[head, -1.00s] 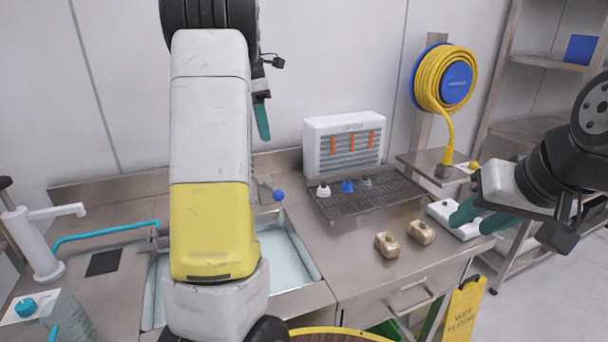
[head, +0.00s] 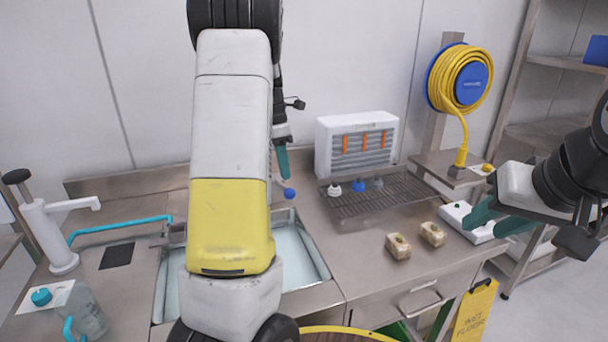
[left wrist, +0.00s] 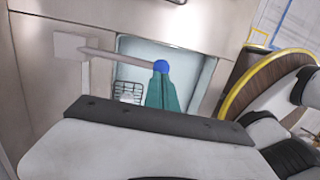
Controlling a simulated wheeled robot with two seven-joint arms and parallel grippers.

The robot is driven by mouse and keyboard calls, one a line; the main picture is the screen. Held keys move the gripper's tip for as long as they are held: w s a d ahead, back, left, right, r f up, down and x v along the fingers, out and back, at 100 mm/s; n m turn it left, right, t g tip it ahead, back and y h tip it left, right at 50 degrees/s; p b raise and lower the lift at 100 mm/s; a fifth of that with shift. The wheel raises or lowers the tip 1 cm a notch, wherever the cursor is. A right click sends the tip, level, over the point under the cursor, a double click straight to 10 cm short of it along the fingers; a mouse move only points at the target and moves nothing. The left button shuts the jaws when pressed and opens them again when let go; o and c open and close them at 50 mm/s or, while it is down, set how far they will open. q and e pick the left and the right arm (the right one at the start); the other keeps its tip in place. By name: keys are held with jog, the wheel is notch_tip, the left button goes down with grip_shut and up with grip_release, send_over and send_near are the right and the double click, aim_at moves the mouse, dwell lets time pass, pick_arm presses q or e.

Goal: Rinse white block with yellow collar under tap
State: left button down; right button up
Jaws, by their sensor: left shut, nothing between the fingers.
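I cannot make out a white block with a yellow collar for certain. A white piece (head: 334,188) stands on the drain rack, too small to tell its collar. The tap lever ends in a blue ball (head: 289,193) over the sink (head: 306,262); the ball also shows in the left wrist view (left wrist: 161,66). My left gripper (head: 283,162) is shut and empty, its teal tips just above the blue ball; I cannot tell whether they touch. My right gripper (head: 498,217) has its teal fingers apart, over a long white object (head: 456,214) at the counter's right end.
A blue piece (head: 359,186) and a grey piece stand on the rack (head: 375,205). A white pump (head: 50,235) and clear bottle (head: 88,312) are at left. My left arm hides part of the sink.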

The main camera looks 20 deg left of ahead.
pick_arm(q)
jog(key=shift+s+d+f, duration=0.1)
jog(key=shift+d+f, duration=0.05)
jog(key=shift+f, duration=0.55)
jog(key=shift+d+f, duration=0.15)
jog(key=shift+f, duration=0.55)
